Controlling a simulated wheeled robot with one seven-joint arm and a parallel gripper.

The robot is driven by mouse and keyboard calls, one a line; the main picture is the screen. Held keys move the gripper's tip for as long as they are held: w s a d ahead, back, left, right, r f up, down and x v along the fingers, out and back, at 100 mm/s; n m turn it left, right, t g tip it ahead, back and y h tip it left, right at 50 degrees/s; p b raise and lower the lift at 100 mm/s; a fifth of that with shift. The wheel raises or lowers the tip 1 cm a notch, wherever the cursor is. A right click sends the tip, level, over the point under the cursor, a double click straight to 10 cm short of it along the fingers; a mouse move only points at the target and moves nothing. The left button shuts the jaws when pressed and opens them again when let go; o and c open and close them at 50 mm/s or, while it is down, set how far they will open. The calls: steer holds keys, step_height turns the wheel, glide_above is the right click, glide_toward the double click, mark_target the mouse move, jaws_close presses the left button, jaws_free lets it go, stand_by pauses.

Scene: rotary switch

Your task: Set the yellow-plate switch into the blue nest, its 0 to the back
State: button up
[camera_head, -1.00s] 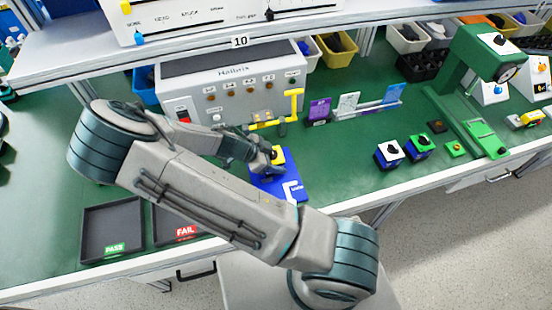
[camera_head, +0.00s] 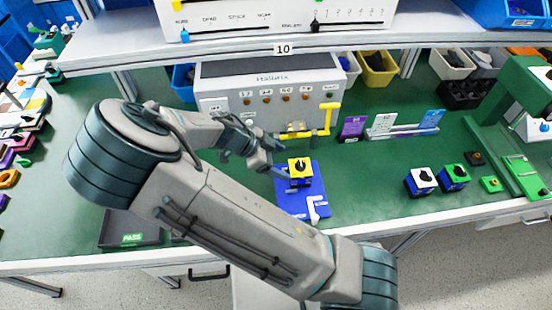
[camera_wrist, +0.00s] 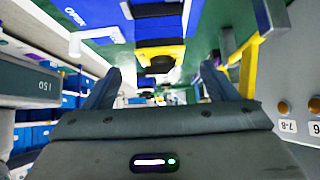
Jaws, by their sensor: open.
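The yellow-plate switch (camera_head: 300,168) has a black knob on a yellow top plate and a blue body. It stands upright at the back part of the blue nest (camera_head: 290,205), a flat blue fixture with a white angle bracket near its front. Whether it is fully seated, and where its 0 mark points, is too small to tell. My gripper (camera_head: 279,160) is open and empty, just left of the switch and apart from it. In the wrist view the switch (camera_wrist: 163,52) shows beyond and between my spread fingers (camera_wrist: 160,88).
A grey test box (camera_head: 270,95) with a yellow lever (camera_head: 328,118) stands behind the nest. White-plate (camera_head: 421,180) and green-plate (camera_head: 454,177) switches stand to the right. A PASS tray (camera_head: 125,228) lies front left, partly behind my arm. Green bench between nest and switches is clear.

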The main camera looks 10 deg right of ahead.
steer(key=s+d+r+n+t+y, duration=0.1)
steer(key=s+d+r+n+y, duration=0.2)
steer(key=s+r+n, duration=0.4)
steer(key=s+d+r+n+t+y, duration=0.2)
steer(key=s+d+r+n+y, duration=0.2)
steer(key=r+n, duration=0.7)
steer(key=s+r+y, duration=0.2)
steer(key=s+r, duration=0.1)
steer(key=shift+s+d+r, duration=0.2)
steer(key=shift+d+r, duration=0.05)
